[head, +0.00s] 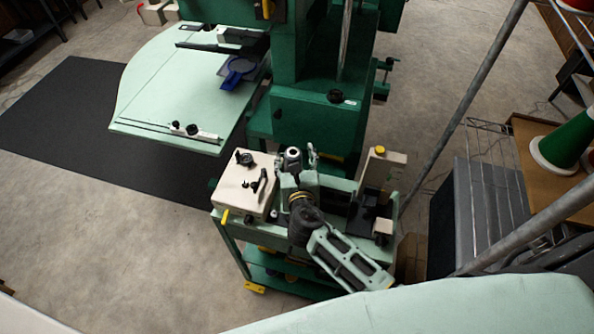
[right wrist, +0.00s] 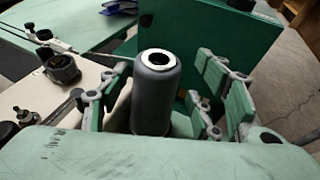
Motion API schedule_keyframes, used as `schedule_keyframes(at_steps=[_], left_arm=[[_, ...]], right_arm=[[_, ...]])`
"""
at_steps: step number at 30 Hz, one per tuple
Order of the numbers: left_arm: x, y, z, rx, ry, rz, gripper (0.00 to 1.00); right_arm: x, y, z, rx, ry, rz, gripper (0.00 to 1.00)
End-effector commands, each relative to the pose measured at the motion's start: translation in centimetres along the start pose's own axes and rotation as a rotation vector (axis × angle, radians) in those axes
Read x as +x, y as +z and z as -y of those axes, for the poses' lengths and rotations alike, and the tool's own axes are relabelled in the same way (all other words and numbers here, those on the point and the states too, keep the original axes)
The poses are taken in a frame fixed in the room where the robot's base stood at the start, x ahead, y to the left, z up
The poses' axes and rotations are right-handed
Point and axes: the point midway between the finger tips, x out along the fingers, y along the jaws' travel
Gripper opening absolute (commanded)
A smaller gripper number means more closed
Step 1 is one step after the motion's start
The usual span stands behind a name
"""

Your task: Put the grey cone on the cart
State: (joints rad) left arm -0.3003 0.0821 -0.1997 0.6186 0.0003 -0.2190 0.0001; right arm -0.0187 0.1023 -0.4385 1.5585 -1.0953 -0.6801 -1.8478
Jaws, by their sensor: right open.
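The grey cone (right wrist: 152,98), dark with a pale ring around the hole in its top, stands upright in the right wrist view. Its top also shows in the head view (head: 292,155). My right gripper (head: 299,168) is open, with its green-padded fingers on either side of the cone. A gap shows on the right side in the wrist view; on the left the pad is close, and I cannot tell if it touches. The cone's foot is hidden. No thing in view is clearly the cart. My left gripper is not in view.
The cone is at a green machine bench with a cream box (head: 240,185) beside it. A tall green machine (head: 315,120) stands behind. A pale green table (head: 180,85) is at left. A green cone (head: 566,140) stands at right. A grey pole (head: 465,90) slants across the right.

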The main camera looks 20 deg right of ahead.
Motion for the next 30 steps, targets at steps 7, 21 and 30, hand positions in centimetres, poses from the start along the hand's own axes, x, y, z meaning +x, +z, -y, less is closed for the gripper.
schedule_keyframes(at_steps=[7, 21, 30], left_arm=[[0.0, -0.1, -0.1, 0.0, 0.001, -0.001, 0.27], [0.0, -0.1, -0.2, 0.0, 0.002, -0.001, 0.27], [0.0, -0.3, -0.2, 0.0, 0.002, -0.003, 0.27]], right_arm=[[-5.2, -0.1, 0.0, 0.001, 0.002, -0.002, 0.59], [-10.8, 0.1, 0.0, 0.0, 0.0, 0.0, 0.59], [-10.8, 0.0, 0.0, 0.0, 0.0, 0.0, 0.59]])
